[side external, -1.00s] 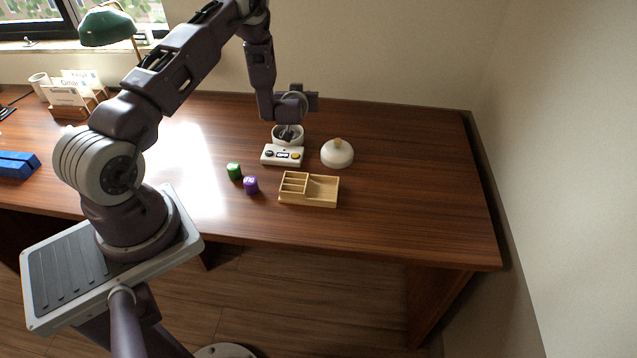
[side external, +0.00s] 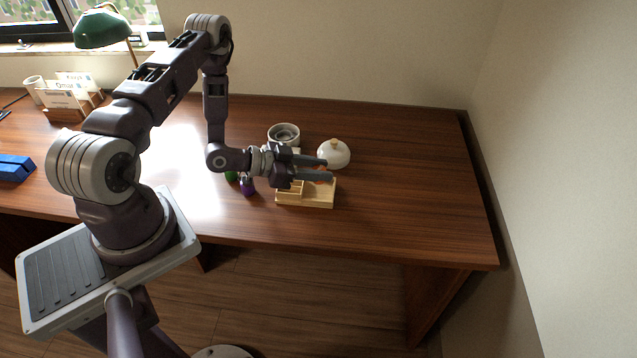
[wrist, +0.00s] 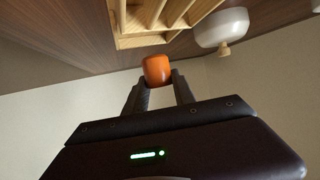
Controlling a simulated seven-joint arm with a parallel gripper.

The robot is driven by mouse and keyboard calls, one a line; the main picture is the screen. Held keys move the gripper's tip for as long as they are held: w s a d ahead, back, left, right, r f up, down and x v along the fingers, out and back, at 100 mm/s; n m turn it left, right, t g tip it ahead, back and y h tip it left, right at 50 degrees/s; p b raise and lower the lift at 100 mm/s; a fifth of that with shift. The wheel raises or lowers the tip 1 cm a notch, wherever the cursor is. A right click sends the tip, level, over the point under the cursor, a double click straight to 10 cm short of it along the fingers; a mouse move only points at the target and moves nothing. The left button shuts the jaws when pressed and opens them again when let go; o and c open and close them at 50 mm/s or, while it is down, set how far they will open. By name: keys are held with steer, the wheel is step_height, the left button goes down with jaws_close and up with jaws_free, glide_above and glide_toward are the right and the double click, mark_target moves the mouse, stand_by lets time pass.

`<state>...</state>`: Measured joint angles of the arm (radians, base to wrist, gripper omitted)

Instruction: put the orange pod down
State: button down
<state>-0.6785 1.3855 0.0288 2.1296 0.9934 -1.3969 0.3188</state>
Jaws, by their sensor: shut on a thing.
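The orange pod (wrist: 157,69) is between my two fingertips in the wrist view. My gripper (side external: 328,169) is shut on it and points sideways to the right, above the wooden tray (side external: 320,197) in the side view. The pod is mostly hidden by the fingers there. In the wrist view the tray's compartments (wrist: 137,41) show just beyond the pod, which looks clear of them. A purple pod (side external: 248,189) and a green pod (side external: 230,177) stand left of the tray, partly covered by my gripper.
The white button panel is mostly hidden behind my gripper. The table's right side is clear.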

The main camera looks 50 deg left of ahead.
steer(key=shift+f, duration=2)
steer(key=c, duration=1)
jaws_free()
steer(key=shift+f, duration=0.1)
steer(key=shift+c, duration=0.2)
